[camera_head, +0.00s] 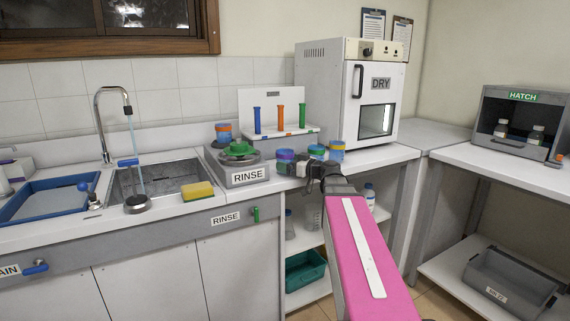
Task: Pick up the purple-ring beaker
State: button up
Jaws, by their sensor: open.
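The purple-ring beaker (285,155) stands on the counter, just right of the rinse station. It has a purple band near its top, and its lower part is partly covered by my gripper. My gripper (300,169) reaches in from the lower right on the pink arm, with its fingers open close in front of the beaker. I cannot tell whether the fingers touch it or stand around it. Two similar beakers stand to its right, one with a green ring (316,151) and one with an orange ring (337,152).
The rinse station (236,168) is close on the left. An orange-banded beaker (223,132) stands behind it. A rack (272,102) with three coloured tubes rises behind the beakers. The dryer (350,95) stands at the back right. A sink (160,180) and yellow sponge (197,191) are left.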

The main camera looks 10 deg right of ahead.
jog(key=shift+w+a, duration=0.15)
jog(key=shift+a, duration=0.05)
jog(key=c, duration=1)
jog(key=shift+r, duration=0.1)
